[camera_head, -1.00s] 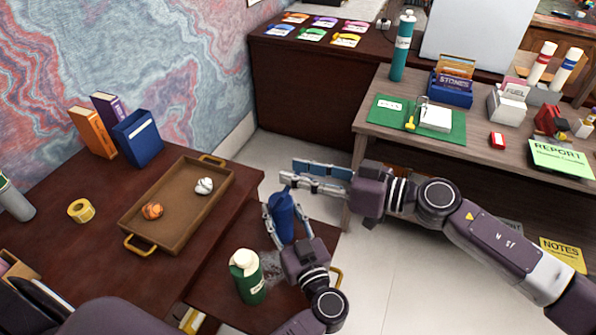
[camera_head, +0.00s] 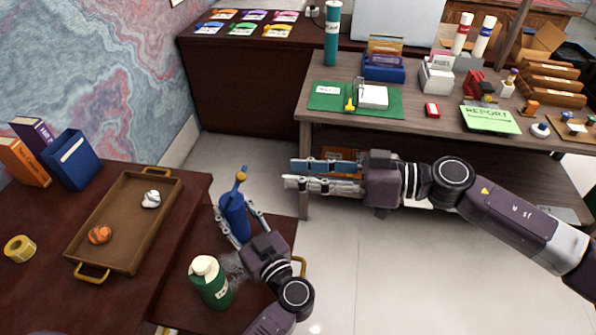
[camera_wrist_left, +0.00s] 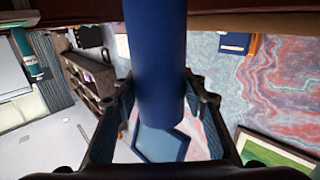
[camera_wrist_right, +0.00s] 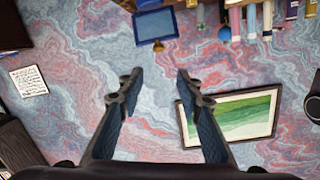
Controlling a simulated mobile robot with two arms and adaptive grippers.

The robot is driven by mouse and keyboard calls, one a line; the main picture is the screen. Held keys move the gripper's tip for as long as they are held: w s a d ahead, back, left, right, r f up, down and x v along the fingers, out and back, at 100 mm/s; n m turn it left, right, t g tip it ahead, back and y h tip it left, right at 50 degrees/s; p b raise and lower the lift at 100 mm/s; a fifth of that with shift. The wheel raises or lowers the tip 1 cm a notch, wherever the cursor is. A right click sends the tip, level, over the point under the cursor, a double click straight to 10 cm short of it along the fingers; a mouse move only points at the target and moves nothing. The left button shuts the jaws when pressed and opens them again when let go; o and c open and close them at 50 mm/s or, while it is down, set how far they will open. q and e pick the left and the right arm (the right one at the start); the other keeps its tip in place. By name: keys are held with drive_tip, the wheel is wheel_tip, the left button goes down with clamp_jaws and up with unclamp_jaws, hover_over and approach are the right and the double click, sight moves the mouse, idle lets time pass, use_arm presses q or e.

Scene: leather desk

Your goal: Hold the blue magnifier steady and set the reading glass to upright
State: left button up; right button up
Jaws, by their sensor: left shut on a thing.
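The blue magnifier (camera_head: 234,216) has a thick blue body, with a gold joint and a short blue piece at its top that leans slightly. I cannot make out a lens. My left gripper (camera_head: 233,222) is shut around the body, which fills the gap between the fingers in the left wrist view (camera_wrist_left: 156,70). I cannot tell whether its base touches the lower dark surface. My right gripper (camera_head: 289,174) is open and empty, to the right of the magnifier's top and apart from it. Its fingers also show apart in the right wrist view (camera_wrist_right: 158,82).
A green bottle (camera_head: 210,282) with a cream cap stands close by the left gripper. A brown tray (camera_head: 128,222) with two small items lies on the left desk. A wooden table (camera_head: 440,128) with stationery stands behind the right arm. Floor is clear at lower right.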

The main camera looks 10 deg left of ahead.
drive_tip(key=shift+f, duration=0.1)
drive_tip(key=c, duration=0.5)
drive_tip(key=shift+s+a+f+n+y, duration=0.25)
drive_tip(key=shift+a+f+n+y, duration=0.05)
drive_tip(key=shift+n, duration=0.6)
clamp_jaws()
drive_tip(key=n+t+y, duration=0.5)
drive_tip(key=n+t, duration=0.1)
drive_tip(key=n, duration=0.9)
approach(236, 187)
drive_tip(key=w+a+r, duration=0.3)
drive_tip(key=a, duration=0.1)
drive_tip(key=shift+w+a+r, duration=0.2)
drive_tip(key=shift+r, duration=0.15)
